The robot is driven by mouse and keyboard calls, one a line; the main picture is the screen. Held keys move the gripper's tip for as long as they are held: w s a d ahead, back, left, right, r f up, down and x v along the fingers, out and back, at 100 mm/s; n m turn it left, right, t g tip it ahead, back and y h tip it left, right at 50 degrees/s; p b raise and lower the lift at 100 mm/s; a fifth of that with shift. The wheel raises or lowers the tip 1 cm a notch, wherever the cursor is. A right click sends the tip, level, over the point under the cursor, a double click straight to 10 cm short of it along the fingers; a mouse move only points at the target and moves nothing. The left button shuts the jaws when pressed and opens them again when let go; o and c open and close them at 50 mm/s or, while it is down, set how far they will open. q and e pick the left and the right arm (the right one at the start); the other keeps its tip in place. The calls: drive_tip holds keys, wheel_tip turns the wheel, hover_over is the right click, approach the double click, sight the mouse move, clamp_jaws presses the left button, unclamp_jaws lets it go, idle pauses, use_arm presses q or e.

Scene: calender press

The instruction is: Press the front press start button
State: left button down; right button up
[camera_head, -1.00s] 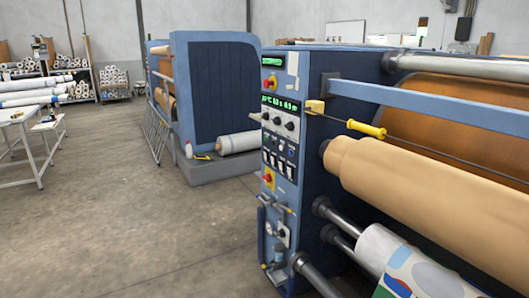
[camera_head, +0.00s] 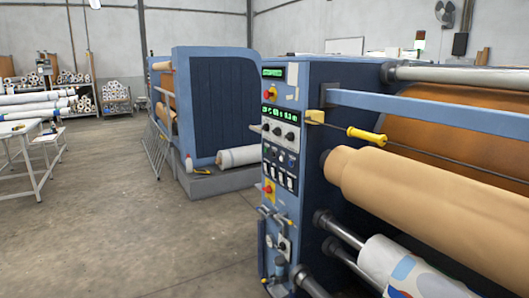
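The front press (camera_head: 312,180) stands at right, a blue machine with a large tan roll (camera_head: 410,190). Its dark control panel (camera_head: 279,150) is on the narrow end facing me. The panel has green displays, one reading STOPPED (camera_head: 273,73), a row of black knobs (camera_head: 278,132), and several small buttons and white switches (camera_head: 279,170) below them. Red knobs on yellow bases sit at the upper (camera_head: 270,93) and lower (camera_head: 268,188) panel. The start button's label is too small to read. Neither of my grippers is in view.
A second blue press (camera_head: 212,105) stands behind, with a white roll (camera_head: 238,156) and a bottle (camera_head: 189,163) at its base. A white table (camera_head: 32,150) and shelves of rolls are at left. The concrete floor (camera_head: 130,225) between is clear. A yellow handle (camera_head: 366,135) shows before the tan roll.

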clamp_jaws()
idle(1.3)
